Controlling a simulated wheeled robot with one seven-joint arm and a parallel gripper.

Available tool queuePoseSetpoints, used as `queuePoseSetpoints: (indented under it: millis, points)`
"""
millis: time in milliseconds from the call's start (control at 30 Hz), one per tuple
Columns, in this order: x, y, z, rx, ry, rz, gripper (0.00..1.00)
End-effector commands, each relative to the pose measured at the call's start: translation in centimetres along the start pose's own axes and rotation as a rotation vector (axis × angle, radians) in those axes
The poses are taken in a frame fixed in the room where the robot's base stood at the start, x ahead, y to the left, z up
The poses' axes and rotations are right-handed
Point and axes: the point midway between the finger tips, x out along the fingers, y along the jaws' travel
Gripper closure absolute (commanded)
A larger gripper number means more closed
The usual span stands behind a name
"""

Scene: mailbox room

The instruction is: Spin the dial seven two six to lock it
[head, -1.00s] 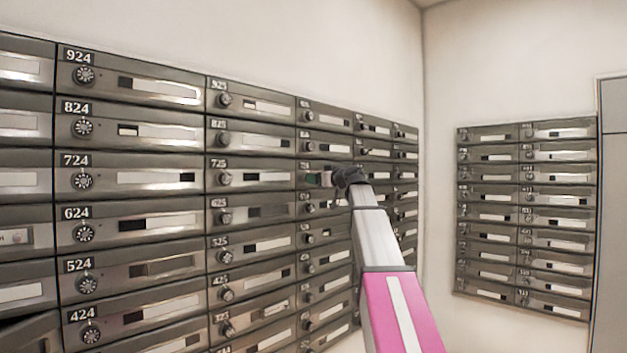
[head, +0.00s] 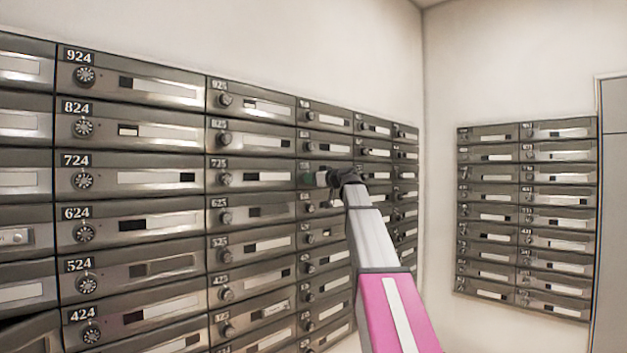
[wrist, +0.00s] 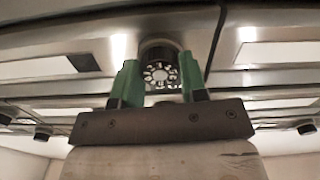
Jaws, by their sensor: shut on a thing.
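The dial (wrist: 161,72) shows in the wrist view as a round black knob with pale marks on its face, on a metal mailbox door. My gripper (wrist: 160,80) has its two green fingers on either side of the dial, shut on it. In the head view my gripper (head: 312,179) is at a door in the column right of box 725 (head: 248,170). My wrist hides most of that door, and its number cannot be read. I cannot tell the dial's setting.
Mailbox doors with dials fill the left wall, among them box 724 (head: 130,178). A second mailbox block (head: 527,215) hangs on the right wall. One door (head: 30,335) at the lower left seems to stand ajar.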

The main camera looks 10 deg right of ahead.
Motion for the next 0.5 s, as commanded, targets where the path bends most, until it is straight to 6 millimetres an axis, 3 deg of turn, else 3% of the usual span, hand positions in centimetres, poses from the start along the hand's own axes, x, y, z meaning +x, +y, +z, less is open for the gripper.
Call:
queuePoseSetpoints:
  millis: [267, 500]
  points:
    - [-0.01, -0.02, -0.01, 0.114, 0.000, 0.000, 0.84]
    - [-0.01, -0.03, -0.02, 0.316, 0.000, 0.000, 0.84]
